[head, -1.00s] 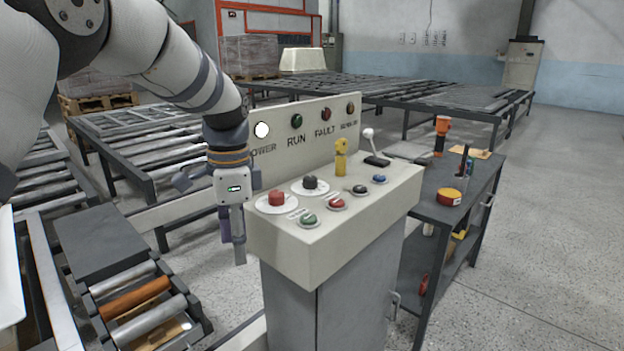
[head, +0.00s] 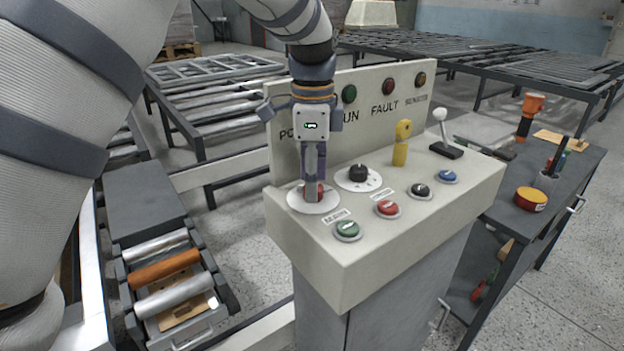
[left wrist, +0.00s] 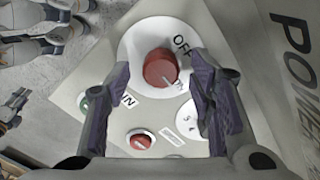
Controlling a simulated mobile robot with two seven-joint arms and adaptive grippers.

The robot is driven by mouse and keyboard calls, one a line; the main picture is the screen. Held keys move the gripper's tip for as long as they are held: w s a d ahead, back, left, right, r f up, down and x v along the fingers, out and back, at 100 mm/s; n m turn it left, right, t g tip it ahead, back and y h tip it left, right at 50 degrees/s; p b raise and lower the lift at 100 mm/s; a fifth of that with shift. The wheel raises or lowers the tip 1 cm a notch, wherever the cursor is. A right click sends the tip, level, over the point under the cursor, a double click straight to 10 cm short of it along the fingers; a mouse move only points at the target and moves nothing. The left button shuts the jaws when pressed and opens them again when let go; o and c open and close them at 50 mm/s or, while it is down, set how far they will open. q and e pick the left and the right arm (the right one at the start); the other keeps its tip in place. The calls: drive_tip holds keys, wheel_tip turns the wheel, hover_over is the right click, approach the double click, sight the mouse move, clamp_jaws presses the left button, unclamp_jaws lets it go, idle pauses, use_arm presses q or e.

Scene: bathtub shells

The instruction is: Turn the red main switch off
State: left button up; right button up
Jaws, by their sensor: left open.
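The red main switch (left wrist: 161,68) is a round red knob on a white disc, with OFF lettering at its edge in the left wrist view. Its pale pointer line is turned toward the lower right, toward a second label partly hidden by a finger. My left gripper (left wrist: 161,98) is open, with one finger on each side of the knob in that view. In the head view the left gripper (head: 312,192) points down over the red main switch (head: 321,188) and hides most of it. I cannot tell whether the fingers touch it. My right gripper is not seen.
On the sloped console top (head: 300,228) stand a black selector (head: 358,172), a green button (head: 347,229), a red button (head: 387,208), a yellow key-like part (head: 402,142) and a lever (head: 441,125). The upright label panel (head: 380,92) rises close behind the gripper.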

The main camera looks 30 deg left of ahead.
use_arm(q)
drive_tip(key=shift+f, duration=0.45)
drive_tip(key=c, duration=1.2)
drive_tip(key=shift+o, duration=0.2)
